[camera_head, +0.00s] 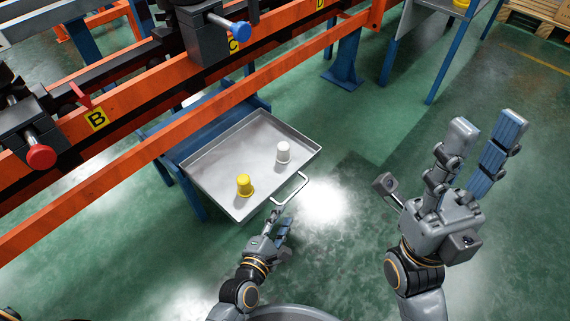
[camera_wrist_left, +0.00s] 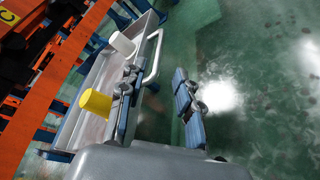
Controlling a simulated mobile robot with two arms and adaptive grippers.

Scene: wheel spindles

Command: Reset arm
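My left gripper (camera_head: 280,227) is low in the middle of the head view, just in front of the tray's handle (camera_head: 291,189). Its two fingers stand apart with nothing between them, as the left wrist view (camera_wrist_left: 158,105) also shows. The handle shows in the left wrist view (camera_wrist_left: 154,58) beyond the fingertips; I cannot tell whether a finger touches it. My right gripper (camera_head: 472,165) is raised at the right of the head view, fingers pointing up, apart and empty.
A grey metal tray (camera_head: 200,182) holds a yellow cup-shaped part (camera_head: 244,185) and a white one (camera_head: 283,152). An orange rail (camera_head: 130,166) with a red knob (camera_head: 41,156) and a blue knob (camera_head: 241,30) runs behind it.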

